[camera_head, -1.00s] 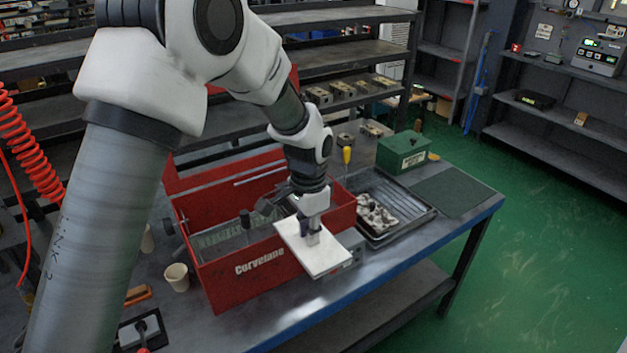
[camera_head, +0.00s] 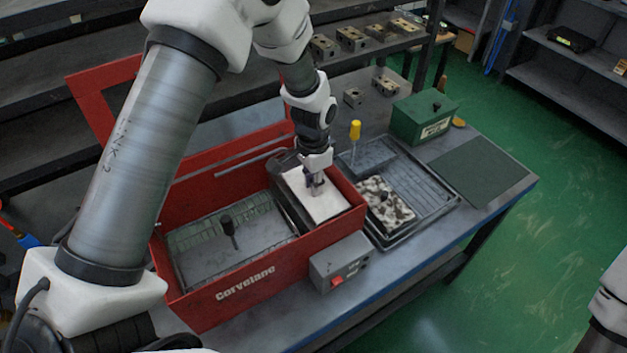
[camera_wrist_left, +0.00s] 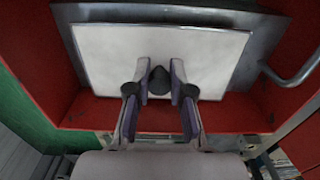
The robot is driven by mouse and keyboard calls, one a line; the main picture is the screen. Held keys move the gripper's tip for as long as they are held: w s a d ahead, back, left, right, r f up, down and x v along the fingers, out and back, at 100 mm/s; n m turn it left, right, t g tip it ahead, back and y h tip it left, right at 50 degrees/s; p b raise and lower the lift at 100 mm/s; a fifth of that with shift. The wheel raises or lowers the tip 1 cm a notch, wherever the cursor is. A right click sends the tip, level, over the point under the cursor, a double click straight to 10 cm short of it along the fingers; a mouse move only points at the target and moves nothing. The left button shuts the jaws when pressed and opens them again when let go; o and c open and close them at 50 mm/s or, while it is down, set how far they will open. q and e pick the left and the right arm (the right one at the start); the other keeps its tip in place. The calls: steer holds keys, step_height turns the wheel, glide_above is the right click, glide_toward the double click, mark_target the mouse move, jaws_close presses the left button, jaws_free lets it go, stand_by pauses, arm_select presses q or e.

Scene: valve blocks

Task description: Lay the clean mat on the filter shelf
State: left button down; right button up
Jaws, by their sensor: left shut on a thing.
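The clean mat (camera_head: 313,196) is a flat white rectangle. It lies level within the dark metal rim of the filter shelf (camera_head: 283,205), in the right part of the red Corvelane tank (camera_head: 250,284). The wrist view shows the white mat (camera_wrist_left: 205,58) framed by the shelf's grey rim (camera_wrist_left: 258,62); I cannot tell whether it rests fully on the shelf. My left gripper (camera_head: 314,188) points down at the middle of the mat. Its fingers (camera_wrist_left: 159,90) are closed about a dark knob there. My right gripper is out of view.
A dark tray (camera_head: 428,190) right of the tank holds a blotchy black-and-white mat (camera_head: 385,203). A green box (camera_head: 421,117) and a yellow-handled tool (camera_head: 355,131) stand behind. A dark green pad (camera_head: 485,169) lies clear at right. A control box (camera_head: 340,260) is on the tank's front.

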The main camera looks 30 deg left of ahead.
arm_select(q)
steer(key=shift+w+a+f, duration=0.15)
steer(key=shift+w+f, duration=0.1)
steer(key=shift+f, duration=0.45)
steer(key=shift+s+r, duration=0.15)
steer(key=shift+s, duration=0.15)
steer(key=c, duration=1)
jaws_free()
steer(key=shift+w, duration=0.1)
steer(key=shift+c, duration=0.2)
steer(key=shift+w+f, duration=0.1)
steer(key=shift+f, duration=0.1)
